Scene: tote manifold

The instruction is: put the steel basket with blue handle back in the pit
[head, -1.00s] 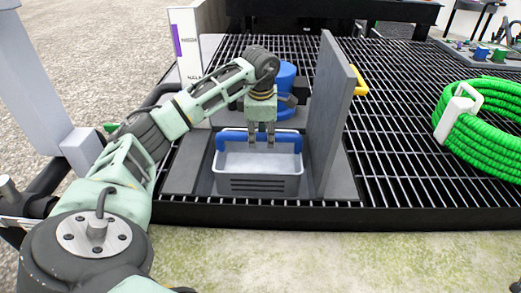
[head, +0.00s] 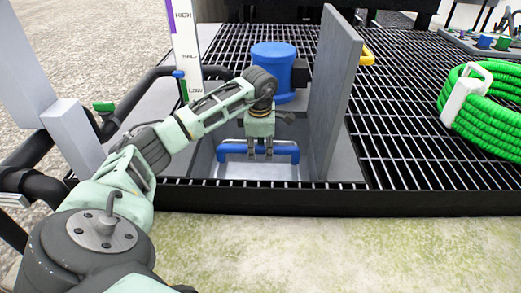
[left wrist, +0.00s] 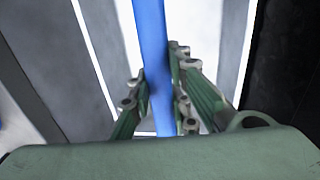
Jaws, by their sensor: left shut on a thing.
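The steel basket (head: 255,170) sits low inside the pit (head: 204,158), an opening in the grey plate. Its blue handle (head: 230,149) spans the pit crosswise and is the part that shows clearly; most of the basket body is hidden below the front edge. My left gripper (head: 261,151) points down over the pit and is shut on the handle. In the left wrist view the blue bar (left wrist: 152,60) runs between the two green fingers (left wrist: 160,105). I cannot tell whether the basket touches the pit floor. My right gripper is not in view.
A grey panel (head: 337,95) stands upright along the pit's right side. A blue-capped cylinder (head: 273,65) stands behind the gripper. A level gauge post (head: 184,45) and dark pipes are at left. A green hose coil (head: 490,125) lies on the grating at right.

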